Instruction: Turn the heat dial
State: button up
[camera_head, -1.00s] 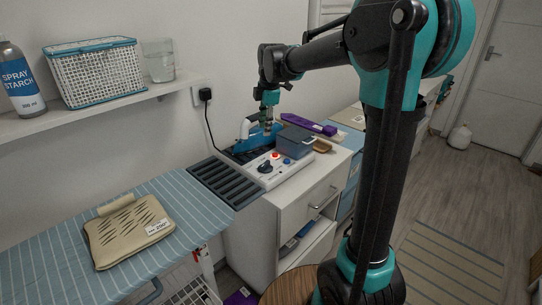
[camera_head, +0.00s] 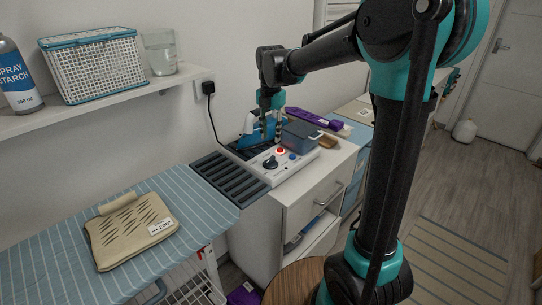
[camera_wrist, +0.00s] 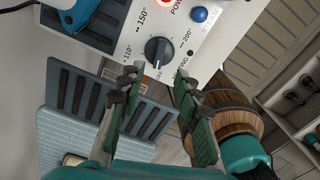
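The heat dial (camera_wrist: 158,50) is a round black knob on the white front panel of the ironing station (camera_head: 298,168), and it also shows in the head view (camera_head: 270,163). Around it are the marks 110°, 150°, 200° and OFF, and its pointer seems to face the OFF side. My gripper (camera_wrist: 158,76) is open and empty in the wrist view, with its two green-padded fingers on either side just short of the dial, not visibly touching it. In the head view my gripper (camera_head: 276,130) hangs near the blue iron (camera_head: 256,132).
A red button (camera_head: 281,150) and blue button (camera_head: 292,156) sit by the dial. A power cord (camera_head: 212,120) runs to the wall.

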aim_at(271, 158)
notch_tip(271, 158, down, 10)
jog(key=shift+r, duration=0.25)
grip_shut()
dwell(0.3)
